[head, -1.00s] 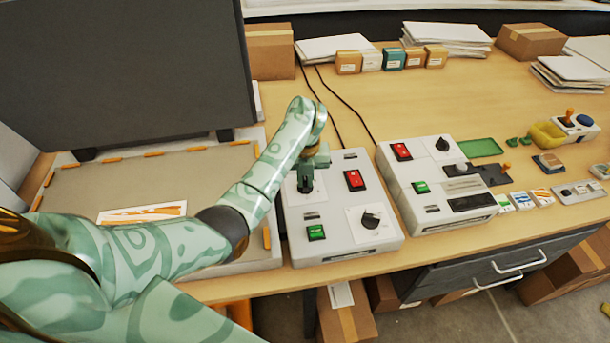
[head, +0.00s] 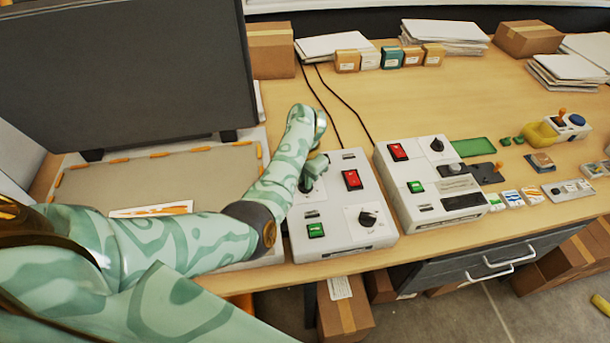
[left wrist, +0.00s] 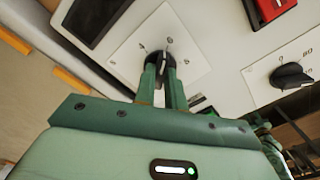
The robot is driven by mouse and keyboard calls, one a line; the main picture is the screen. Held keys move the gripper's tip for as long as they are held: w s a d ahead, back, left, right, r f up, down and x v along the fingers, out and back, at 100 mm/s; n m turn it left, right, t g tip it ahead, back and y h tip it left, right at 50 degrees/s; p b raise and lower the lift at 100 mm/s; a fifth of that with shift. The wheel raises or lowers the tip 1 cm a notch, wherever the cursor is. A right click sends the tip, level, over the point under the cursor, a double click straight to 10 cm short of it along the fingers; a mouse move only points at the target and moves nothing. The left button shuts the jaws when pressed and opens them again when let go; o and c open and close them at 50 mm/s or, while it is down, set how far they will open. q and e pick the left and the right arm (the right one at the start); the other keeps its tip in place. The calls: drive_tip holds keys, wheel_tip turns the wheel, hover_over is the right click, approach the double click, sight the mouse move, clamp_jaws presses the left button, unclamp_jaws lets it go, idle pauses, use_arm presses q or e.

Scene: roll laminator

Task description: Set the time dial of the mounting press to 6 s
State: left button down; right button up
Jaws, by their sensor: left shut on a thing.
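The white control box (head: 335,228) beside the press carries two black dials on white plates. My left gripper (left wrist: 163,72) is shut on the rear-left dial (left wrist: 166,54), with its two fingers on either side of the knob. In the head view the dial (head: 305,184) is partly hidden by my wrist. Its marks are too small to read in the left wrist view. The front-right dial (head: 368,218) is free and also shows in the left wrist view (left wrist: 291,76).
A red rocker switch (head: 352,180) and a green switch (head: 316,230) sit close to the held dial on the same box. A second white box (head: 425,165) with its own dial stands to the right. The dark raised press lid (head: 120,75) is at the left.

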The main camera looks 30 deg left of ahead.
use_arm(q)
drive_tip(key=shift+w+r+m, duration=0.1)
drive_tip(key=shift+m, duration=0.5)
drive_tip(key=c, duration=1.5)
unclamp_jaws()
drive_tip(key=shift+o, duration=0.2)
wheel_tip(320, 180, up, 16)
drive_tip(key=p, duration=0.6)
